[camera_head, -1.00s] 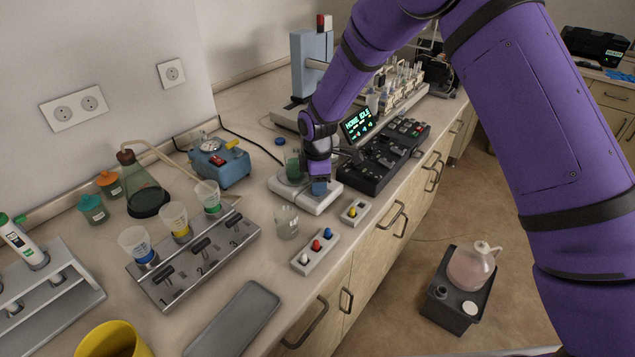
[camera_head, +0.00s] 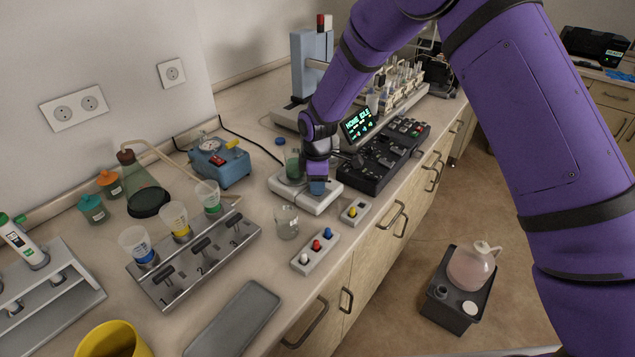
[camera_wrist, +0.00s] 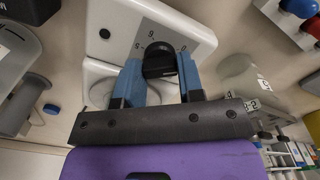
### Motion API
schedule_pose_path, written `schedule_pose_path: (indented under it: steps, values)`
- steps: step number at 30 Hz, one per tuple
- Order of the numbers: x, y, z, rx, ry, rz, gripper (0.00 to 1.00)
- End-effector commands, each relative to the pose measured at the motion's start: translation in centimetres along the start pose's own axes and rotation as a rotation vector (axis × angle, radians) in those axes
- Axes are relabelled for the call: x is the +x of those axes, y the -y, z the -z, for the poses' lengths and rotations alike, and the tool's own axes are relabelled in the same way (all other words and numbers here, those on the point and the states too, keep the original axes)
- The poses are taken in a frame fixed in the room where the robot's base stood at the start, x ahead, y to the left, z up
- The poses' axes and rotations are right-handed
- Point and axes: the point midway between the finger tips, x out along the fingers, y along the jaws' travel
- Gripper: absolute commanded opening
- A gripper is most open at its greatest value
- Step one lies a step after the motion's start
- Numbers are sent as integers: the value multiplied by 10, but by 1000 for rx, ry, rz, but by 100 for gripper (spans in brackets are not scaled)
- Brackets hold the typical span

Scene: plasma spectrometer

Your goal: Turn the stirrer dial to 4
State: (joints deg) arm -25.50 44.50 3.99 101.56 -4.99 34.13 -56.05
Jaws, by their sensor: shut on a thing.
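In the head view my gripper (camera_head: 317,187) is over the stirrer's front end and hides the dial.
A black control unit (camera_head: 372,165) with a lit screen stands close behind the stirrer. A clear beaker (camera_head: 286,222), a yellow-button box (camera_head: 354,211) and a box with several buttons (camera_head: 315,250) stand close in front. A rack with cups (camera_head: 195,262) is to the left.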

Motion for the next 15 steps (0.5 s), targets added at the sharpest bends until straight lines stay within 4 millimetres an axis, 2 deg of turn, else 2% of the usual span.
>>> schedule_pose_path:
  steps: [15]
  values:
    - [-1,0,0,474,-1,-1,11]
